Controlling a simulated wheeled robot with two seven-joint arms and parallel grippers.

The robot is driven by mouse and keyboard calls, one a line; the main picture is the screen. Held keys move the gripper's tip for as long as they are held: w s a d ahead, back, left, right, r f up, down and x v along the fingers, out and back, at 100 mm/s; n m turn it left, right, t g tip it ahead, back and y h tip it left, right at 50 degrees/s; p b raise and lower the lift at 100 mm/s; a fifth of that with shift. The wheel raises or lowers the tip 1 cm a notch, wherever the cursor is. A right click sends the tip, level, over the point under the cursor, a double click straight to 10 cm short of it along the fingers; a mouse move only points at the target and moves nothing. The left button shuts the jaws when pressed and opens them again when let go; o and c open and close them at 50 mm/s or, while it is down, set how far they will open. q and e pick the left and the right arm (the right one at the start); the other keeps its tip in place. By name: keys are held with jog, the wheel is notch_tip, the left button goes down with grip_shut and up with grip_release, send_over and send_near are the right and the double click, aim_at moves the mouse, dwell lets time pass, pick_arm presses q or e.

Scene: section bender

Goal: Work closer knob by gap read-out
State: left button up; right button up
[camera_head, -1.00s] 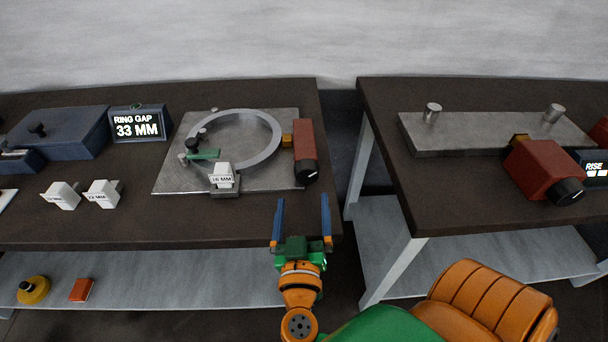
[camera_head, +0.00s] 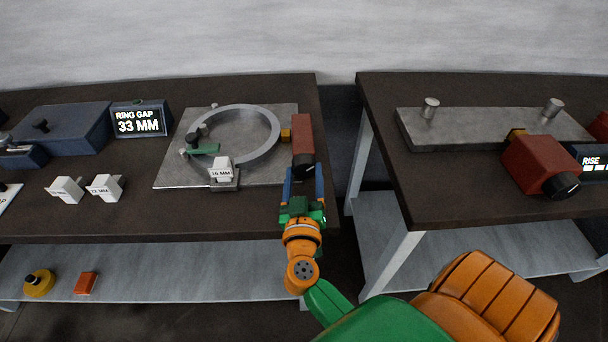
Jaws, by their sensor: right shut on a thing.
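The closer is a red block (camera_head: 302,132) at the right edge of the grey plate (camera_head: 170,172), with a black knob (camera_head: 304,158) on its near end. My right gripper (camera_head: 304,170) reaches in from the front, its two blue fingers on either side of the knob and shut on it. The gap read-out (camera_head: 139,121) at the back left shows "RING GAP 33 MM". A grey open ring (camera_head: 272,130) lies on the plate. A white block marked "16 MM" (camera_head: 222,170) stands at the plate's front. My left gripper is not in view.
Two white marked blocks, one at the left (camera_head: 66,189) and one beside it (camera_head: 106,187), stand on the table. A blue case (camera_head: 60,130) is behind them. A second bench (camera_head: 440,190) with another red block (camera_head: 541,165) is across a gap at right.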

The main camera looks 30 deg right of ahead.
jog(key=shift+r+m+p, duration=0.2)
jog(key=shift+m+p, duration=0.5)
jog(key=shift+p, duration=0.3)
jog(key=shift+m+p, duration=1.1)
jog(key=shift+p, duration=0.1)
jog(key=m+p, duration=0.2)
jog(key=m, duration=0.1)
jog(key=shift+y, duration=0.3)
jog(key=shift+d+f+m+p, duration=0.1)
jog(key=shift+m+p, duration=0.35)
jog(key=shift+m, duration=0.85)
jog(key=o, duration=1.4)
